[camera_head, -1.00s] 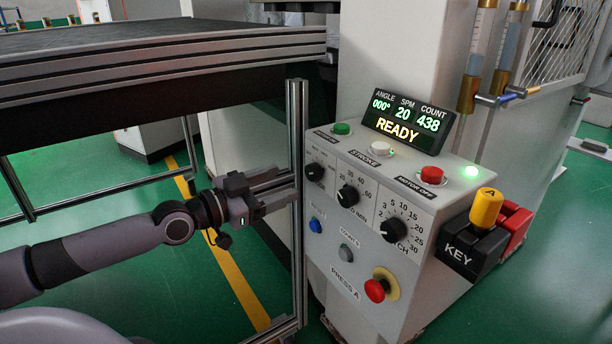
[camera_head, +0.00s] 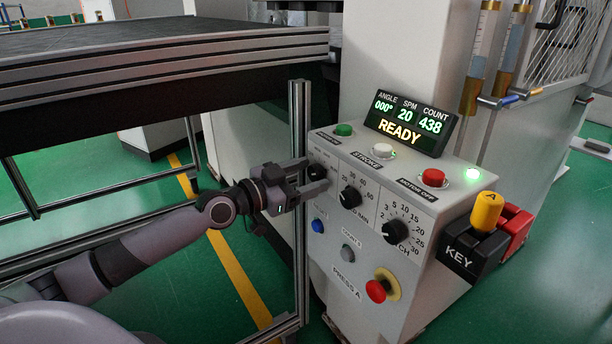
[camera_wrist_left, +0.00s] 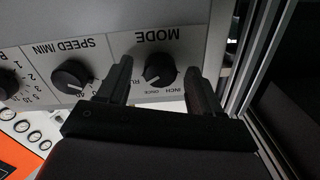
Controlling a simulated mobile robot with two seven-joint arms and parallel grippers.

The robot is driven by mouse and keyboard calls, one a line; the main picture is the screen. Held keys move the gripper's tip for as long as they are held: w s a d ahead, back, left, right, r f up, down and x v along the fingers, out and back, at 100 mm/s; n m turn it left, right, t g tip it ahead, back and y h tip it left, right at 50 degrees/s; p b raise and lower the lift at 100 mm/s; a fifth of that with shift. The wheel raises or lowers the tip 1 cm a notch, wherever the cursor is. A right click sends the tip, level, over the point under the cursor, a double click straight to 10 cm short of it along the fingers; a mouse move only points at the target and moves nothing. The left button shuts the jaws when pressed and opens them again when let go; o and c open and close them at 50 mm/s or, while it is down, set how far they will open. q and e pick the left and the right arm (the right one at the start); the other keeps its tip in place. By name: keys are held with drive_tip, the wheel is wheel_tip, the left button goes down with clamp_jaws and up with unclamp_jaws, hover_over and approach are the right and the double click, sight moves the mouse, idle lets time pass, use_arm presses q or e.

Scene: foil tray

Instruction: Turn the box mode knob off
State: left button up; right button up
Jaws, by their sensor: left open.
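The grey control box (camera_head: 370,260) stands to the right of my left arm. Its black mode knob (camera_head: 318,173) is the leftmost of the knobs on the front panel, partly covered by my gripper in the head view. My left gripper (camera_head: 322,178) is open, with its fingers on either side of the mode knob. In the left wrist view the mode knob (camera_wrist_left: 160,69) shows upside down under the word MODE, between and beyond the two fingertips (camera_wrist_left: 158,80). Gaps show between the knob and both fingers. Contact cannot be made out. My right gripper is not in view.
The speed knob (camera_head: 349,197) sits just right of my gripper, with another dial (camera_head: 395,231) beyond it. A red emergency button (camera_head: 377,291) is lower down. A metal frame post (camera_head: 299,200) stands close beside the box's left edge. The display (camera_head: 410,122) reads READY.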

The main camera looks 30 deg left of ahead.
use_arm(q)
drive_tip(key=c, duration=1.1)
drive_tip(key=shift+o, duration=0.2)
